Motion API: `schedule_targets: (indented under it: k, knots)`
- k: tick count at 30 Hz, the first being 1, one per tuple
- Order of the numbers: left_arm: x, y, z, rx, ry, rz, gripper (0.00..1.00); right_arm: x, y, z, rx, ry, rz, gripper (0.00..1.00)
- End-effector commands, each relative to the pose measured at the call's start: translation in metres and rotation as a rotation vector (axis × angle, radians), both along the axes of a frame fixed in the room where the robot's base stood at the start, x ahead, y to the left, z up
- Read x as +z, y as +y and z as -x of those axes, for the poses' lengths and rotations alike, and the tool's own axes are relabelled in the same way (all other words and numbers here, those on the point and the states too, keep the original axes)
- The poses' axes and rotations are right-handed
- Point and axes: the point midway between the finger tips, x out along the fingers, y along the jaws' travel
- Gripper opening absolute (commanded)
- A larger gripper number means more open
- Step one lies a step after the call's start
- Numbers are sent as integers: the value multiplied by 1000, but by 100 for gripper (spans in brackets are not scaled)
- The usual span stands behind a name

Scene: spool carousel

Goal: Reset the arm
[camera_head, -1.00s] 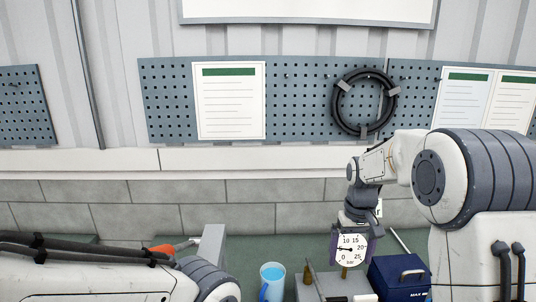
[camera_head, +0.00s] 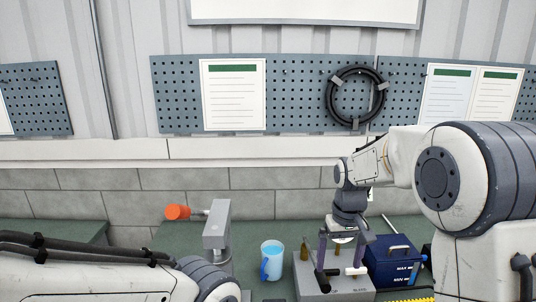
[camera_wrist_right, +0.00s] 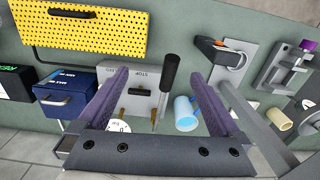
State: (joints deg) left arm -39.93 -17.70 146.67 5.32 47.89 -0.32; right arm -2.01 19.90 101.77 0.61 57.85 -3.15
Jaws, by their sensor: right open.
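My right gripper (camera_head: 341,262) points down over a light grey box (camera_head: 310,284) at the lower right of the head view. Its two purple fingers are spread apart with nothing held between them. The right wrist view shows the open fingers (camera_wrist_right: 160,75) above the same box (camera_wrist_right: 148,79) and a black-handled tool (camera_wrist_right: 169,75). A round white gauge (camera_head: 342,239) shows near the gripper's palm, and it is partly hidden in the right wrist view (camera_wrist_right: 118,126). I cannot tell what holds it. My left arm crosses the lower left; its gripper is out of view.
A blue mug (camera_head: 272,260) stands left of the box, and a dark blue case (camera_head: 393,260) stands right of it. A grey fixture with an orange-red knob (camera_head: 177,212) is further left. The right wrist view shows a yellow perforated panel (camera_wrist_right: 82,36) and a beige cylinder (camera_wrist_right: 280,119).

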Motion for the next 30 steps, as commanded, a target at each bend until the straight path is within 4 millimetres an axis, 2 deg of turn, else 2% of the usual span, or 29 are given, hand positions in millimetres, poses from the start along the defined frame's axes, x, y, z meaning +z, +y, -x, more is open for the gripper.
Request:
schedule_targets:
  k: [5,11,14,16,18,21,25,30]
  knots:
    - [-15,0,0,1,-1,1,0,-7,34,29,74,-7,-9,100]
    - [-36,0,0,2,-1,1,0,-21,79,84,193,-15,-25,100]
    - [-50,0,0,3,-1,1,0,-34,101,126,275,-18,-37,100]
    - [-63,0,0,4,0,1,0,-48,114,163,345,-21,-47,100]
    - [-74,0,0,5,0,1,0,-63,122,201,415,-23,-57,100]
    - [-85,0,0,6,0,1,0,-80,124,242,492,-23,-69,100]
    - [-90,0,0,7,0,1,0,-93,122,268,543,-21,-76,100]
    - [-90,0,0,7,0,1,0,-94,121,273,551,-21,-78,100]
